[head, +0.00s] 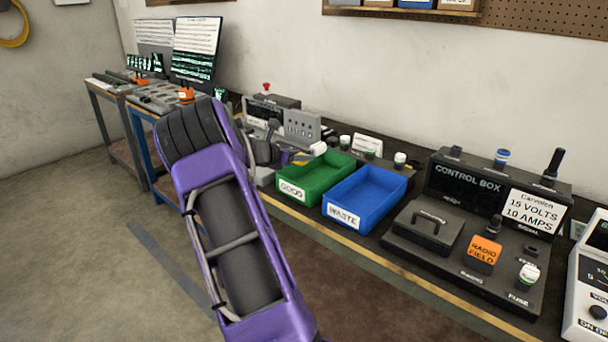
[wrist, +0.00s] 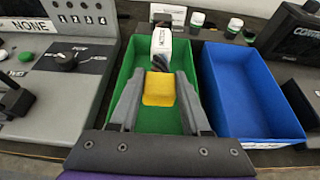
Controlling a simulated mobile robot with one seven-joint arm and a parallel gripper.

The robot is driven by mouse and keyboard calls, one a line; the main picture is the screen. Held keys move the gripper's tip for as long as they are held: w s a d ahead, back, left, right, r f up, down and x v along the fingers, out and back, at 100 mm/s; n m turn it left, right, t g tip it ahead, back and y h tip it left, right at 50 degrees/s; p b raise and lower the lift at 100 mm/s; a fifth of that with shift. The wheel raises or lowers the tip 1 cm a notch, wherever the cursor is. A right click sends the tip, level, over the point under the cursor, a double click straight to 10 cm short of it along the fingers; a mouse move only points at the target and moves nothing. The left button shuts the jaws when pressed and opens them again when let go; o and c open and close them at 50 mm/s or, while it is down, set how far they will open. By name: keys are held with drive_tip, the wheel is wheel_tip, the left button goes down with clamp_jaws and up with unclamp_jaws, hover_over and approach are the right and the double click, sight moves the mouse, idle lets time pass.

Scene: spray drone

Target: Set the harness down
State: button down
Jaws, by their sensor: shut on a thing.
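The harness shows in the wrist view as a yellow block (wrist: 159,88) with a white, labelled end (wrist: 161,45) beyond it. My gripper (wrist: 160,100) is shut on the yellow part, with one dark finger on each side. The gripper and harness are over the green tray (wrist: 128,70). In the head view, the white end (head: 318,148) shows near the back left edge of the green tray (head: 292,190), labelled GOOD. My arm hides part of the gripper there. I cannot tell whether the harness touches the tray floor.
A blue tray (head: 343,219) labelled WASTE stands right of the green one. A control box (head: 470,185) with a black-handled cover and orange RADIO FIELD block (head: 484,252) is further right. A grey panel with a knob (wrist: 65,58) is close on the left. Small capped jars stand behind the trays.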

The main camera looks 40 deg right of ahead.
drive_tip(key=shift+f+b, duration=0.35)
drive_tip(key=shift+f, duration=2)
drive_tip(key=shift+f+b, duration=0.4)
drive_tip(key=shift+f, duration=0.2)
drive_tip(key=shift+c, duration=1.8)
unclamp_jaws()
drive_tip(key=shift+r, duration=0.1)
drive_tip(key=shift+r+p, duration=0.4)
drive_tip(key=v, duration=1.2)
drive_tip(key=shift+p, duration=0.4)
drive_tip(key=shift+r, duration=0.1)
